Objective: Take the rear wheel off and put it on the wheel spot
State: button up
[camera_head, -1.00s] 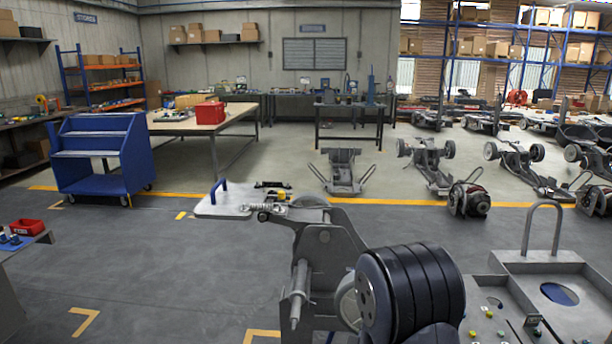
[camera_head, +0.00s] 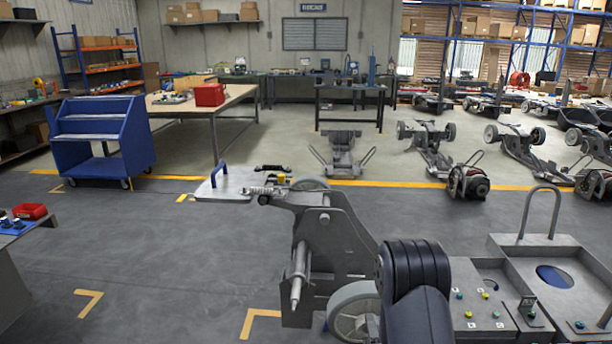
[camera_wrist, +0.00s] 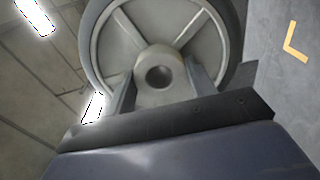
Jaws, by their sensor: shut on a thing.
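A grey spoked wheel (camera_wrist: 215,45) fills the upper part of the wrist view. My gripper (camera_wrist: 160,82) is shut on its hub, one finger on each side of the round centre hole. In the head view, a grey wheel (camera_head: 345,317) shows low beside the near chassis (camera_head: 335,235), partly covered by my dark arm. My gripper is hidden there. A bare axle end (camera_head: 298,275) sticks out on the chassis's left side. I cannot tell whether the held wheel is clear of its axle. I cannot make out the wheel spot for certain.
Grey trays with round blue openings (camera_head: 577,268) and a hooped handle (camera_head: 541,205) stand close on the right. A blue step cart (camera_head: 100,140) stands at the left. Yellow corner marks (camera_head: 90,300) lie on open floor. Other chassis (camera_head: 343,150) stand behind.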

jog(key=s+f, duration=0.4)
jog(key=f, duration=0.1)
jog(key=shift+s, duration=0.15)
jog(key=shift+a+f, duration=0.1)
dwell(0.3)
